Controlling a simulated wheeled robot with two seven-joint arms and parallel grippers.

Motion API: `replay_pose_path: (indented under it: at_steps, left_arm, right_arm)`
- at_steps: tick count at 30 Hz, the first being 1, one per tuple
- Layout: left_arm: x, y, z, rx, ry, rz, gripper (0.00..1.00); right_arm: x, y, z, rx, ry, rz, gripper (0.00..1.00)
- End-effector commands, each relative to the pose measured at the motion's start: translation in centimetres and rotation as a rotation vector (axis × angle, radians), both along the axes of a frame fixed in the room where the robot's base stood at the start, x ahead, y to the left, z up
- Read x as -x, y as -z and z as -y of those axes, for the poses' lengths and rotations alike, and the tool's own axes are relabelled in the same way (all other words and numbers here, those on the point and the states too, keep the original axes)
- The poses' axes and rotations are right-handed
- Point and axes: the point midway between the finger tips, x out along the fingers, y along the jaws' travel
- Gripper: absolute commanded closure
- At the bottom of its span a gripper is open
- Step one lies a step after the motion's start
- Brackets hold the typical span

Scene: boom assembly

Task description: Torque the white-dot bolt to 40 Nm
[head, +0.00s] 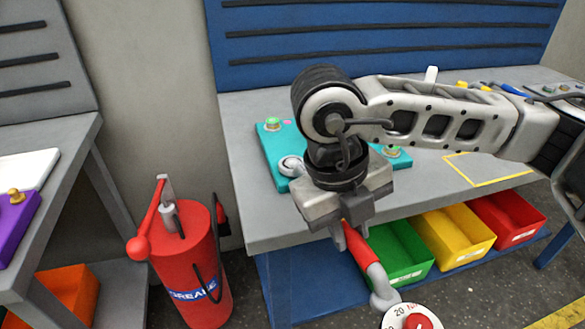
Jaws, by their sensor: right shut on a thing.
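My right gripper (353,226) points down in front of the grey bench (262,222). It is shut on the red handle of a torque wrench (362,248). The wrench hangs down to the right, with a grey neck and a round white dial marked 20 with a red centre at the bottom edge of the picture. A teal plate (270,150) lies on the bench behind my right arm, which hides its middle. Green-topped fittings (272,124) and a silver round part (291,166) show on it. I cannot make out a white dot on any bolt. My left gripper is not in view.
Green (408,262), yellow (455,240) and red (507,218) bins stand below the bench edge. A red grease drum (188,262) stands left of the bench. A yellow outline (470,181) marks clear bench top. Several small tools lie at the back right.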

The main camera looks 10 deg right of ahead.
Motion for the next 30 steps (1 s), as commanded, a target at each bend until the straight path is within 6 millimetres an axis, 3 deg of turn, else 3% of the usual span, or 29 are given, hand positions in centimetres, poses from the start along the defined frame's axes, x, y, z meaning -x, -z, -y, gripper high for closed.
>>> replay_pose_path:
  at_steps: [11,30]
  left_arm:
    - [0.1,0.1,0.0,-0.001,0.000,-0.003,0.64]
    - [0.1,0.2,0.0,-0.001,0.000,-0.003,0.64]
  right_arm:
    - [0.0,-0.1,-0.2,-0.001,0.008,0.002,1.00]
    - [0.1,-0.1,-2.8,-0.001,0.136,0.002,1.00]
